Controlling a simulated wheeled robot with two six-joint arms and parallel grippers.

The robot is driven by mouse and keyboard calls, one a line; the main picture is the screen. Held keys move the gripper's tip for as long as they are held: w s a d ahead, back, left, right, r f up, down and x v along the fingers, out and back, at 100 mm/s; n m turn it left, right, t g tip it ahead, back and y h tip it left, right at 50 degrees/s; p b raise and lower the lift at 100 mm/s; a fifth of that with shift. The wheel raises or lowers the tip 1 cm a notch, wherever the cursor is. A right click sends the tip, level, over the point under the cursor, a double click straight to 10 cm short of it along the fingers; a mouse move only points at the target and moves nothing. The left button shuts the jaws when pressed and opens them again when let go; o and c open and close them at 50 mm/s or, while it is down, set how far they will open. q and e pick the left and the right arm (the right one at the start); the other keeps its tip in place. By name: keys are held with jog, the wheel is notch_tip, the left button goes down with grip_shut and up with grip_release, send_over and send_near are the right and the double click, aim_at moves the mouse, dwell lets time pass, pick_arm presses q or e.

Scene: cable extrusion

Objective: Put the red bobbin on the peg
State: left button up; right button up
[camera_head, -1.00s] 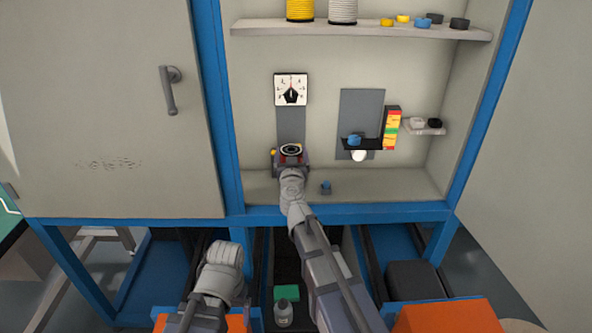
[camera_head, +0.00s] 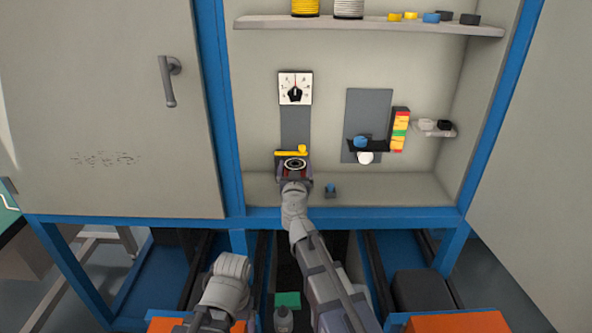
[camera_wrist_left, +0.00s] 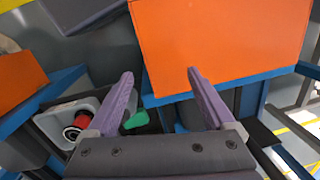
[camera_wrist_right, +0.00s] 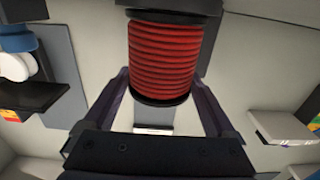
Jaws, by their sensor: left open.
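The red bobbin (camera_wrist_right: 164,58) has dark end flanges and stands large in the right wrist view. My right gripper (camera_wrist_right: 160,85) has one finger on each side of it and holds it. In the head view my right gripper (camera_head: 294,170) is low in front of the cabinet's back wall, with the bobbin's dark ring-shaped end (camera_head: 295,164) facing up. A yellow horizontal bar (camera_head: 290,153), seemingly the peg, shows just behind and above the bobbin; they look apart. My left gripper (camera_wrist_left: 160,75) is open and empty, away from the cabinet, over the lower area.
A dial (camera_head: 295,88) hangs above the yellow bar. To the right are a small black shelf (camera_head: 370,146) with a blue part, a coloured stack (camera_head: 400,130) and a small side shelf (camera_head: 436,131). An upper shelf (camera_head: 370,25) holds spools. A small blue-topped part (camera_head: 330,190) stands on the cabinet floor.

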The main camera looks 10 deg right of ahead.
jog(key=shift+o, duration=0.6)
jog(key=s, duration=0.4)
jog(key=s+a, duration=0.1)
jog(key=s, duration=0.3)
jog(key=s+a, duration=0.1)
jog(key=s, duration=0.3)
jog(key=shift+a, duration=0.2)
jog(key=shift+w, duration=0.1)
dwell(0.3)
